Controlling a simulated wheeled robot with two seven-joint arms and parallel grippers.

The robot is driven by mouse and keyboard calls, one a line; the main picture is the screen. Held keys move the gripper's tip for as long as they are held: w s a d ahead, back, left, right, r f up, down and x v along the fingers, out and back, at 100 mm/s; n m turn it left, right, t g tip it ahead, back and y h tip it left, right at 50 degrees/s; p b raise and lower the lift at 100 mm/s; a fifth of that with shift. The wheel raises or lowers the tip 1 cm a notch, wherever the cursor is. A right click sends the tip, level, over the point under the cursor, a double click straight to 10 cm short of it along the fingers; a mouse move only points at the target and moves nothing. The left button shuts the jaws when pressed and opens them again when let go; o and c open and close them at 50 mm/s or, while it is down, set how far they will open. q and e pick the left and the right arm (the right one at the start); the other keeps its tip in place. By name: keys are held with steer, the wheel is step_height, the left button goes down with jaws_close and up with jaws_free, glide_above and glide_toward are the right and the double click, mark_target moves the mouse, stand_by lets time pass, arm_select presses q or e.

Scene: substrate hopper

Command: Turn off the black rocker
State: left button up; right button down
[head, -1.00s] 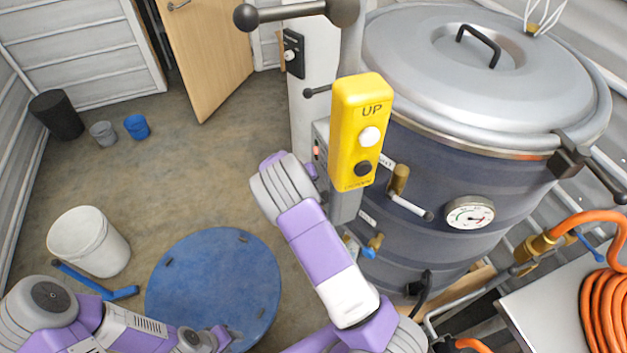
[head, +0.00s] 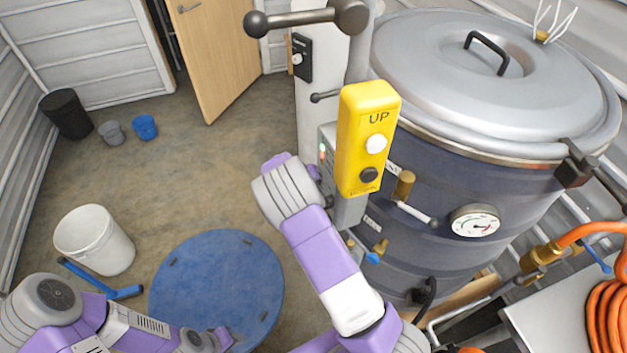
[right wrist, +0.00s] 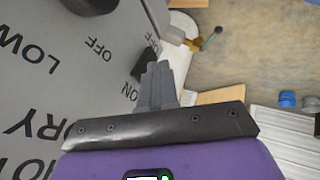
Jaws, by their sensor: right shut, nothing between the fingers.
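The black rocker (right wrist: 144,64) is on the grey panel (right wrist: 60,80) in the right wrist view, partly hidden by the fingers. An "ON" label lies below it in that picture and "OFF" lettering above. My right gripper (right wrist: 160,68) is shut and empty. Its fingertips are right at the rocker; I cannot tell whether they touch it. In the head view, the grey control box (head: 327,150) is mostly behind the yellow pendant, and the right fingertips and the rocker are hidden. My left arm is at the lower left, with its gripper out of view.
The yellow pendant (head: 366,140) hangs in front of the control box. The large lidded drum (head: 440,170) with valves and a gauge (head: 476,221) stands to the right. A white bucket (head: 95,243) and a blue disc (head: 215,285) are on the floor at left.

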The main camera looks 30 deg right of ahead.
steer(key=a+f+v, duration=0.1)
steer(key=a+v, duration=0.1)
steer(key=v, duration=0.9)
steer(key=shift+w+r, duration=0.25)
steer(key=shift+r, duration=0.05)
steer(key=shift+a, duration=0.15)
